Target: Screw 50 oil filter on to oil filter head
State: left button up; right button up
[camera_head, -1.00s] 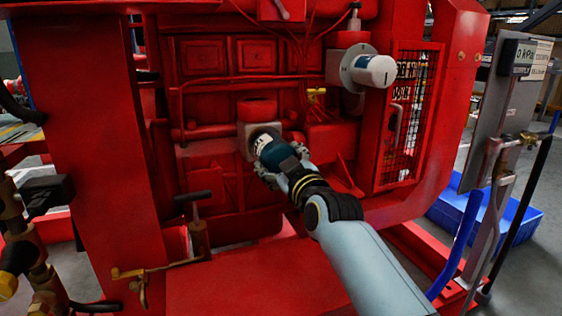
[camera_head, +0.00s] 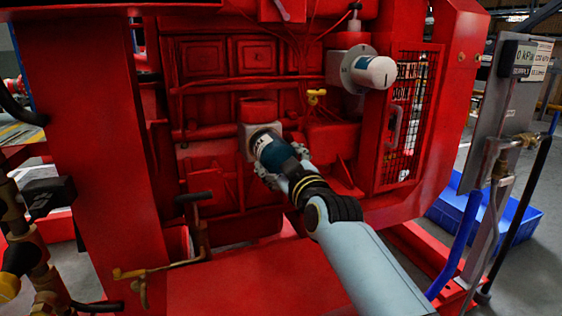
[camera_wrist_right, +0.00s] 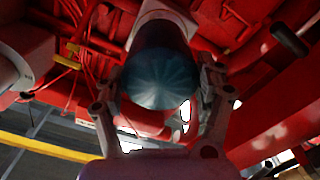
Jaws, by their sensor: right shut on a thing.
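The oil filter (camera_head: 274,151) is a dark teal cylinder at the middle of the red engine in the head view. Its far end is at the grey oil filter head (camera_head: 244,140); I cannot tell how far it is threaded on. In the right wrist view the ribbed round end of the filter (camera_wrist_right: 160,78) faces me, with the grey head (camera_wrist_right: 168,12) behind it. My right gripper (camera_head: 284,169) is shut around the filter, with its fingers on both sides (camera_wrist_right: 160,105). My left gripper is not in view.
A white and grey filter (camera_head: 372,71) sits up and right on the engine. A yellow valve handle (camera_head: 316,97) is nearby. A mesh guard (camera_head: 407,115) stands right, and a T-handle (camera_head: 195,205) stands lower left. The red deck (camera_head: 240,285) below is clear.

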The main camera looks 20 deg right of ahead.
jog(key=shift+w+r, duration=0.1)
jog(key=shift+w, duration=0.05)
jog(key=shift+w, duration=0.65)
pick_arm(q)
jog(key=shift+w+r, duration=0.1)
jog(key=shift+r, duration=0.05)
pick_arm(e)
jog(key=shift+w, duration=0.1)
dwell(0.9)
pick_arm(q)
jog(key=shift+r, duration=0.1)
pick_arm(e)
jog(key=m+p, duration=0.2)
jog(key=m, duration=0.1)
jog(key=m+p, duration=0.1)
jog(key=m, duration=0.1)
jog(key=shift+r, duration=0.3)
jog(key=m, duration=0.4)
jog(key=shift+w+f, duration=0.1)
jog(key=shift+f, duration=0.1)
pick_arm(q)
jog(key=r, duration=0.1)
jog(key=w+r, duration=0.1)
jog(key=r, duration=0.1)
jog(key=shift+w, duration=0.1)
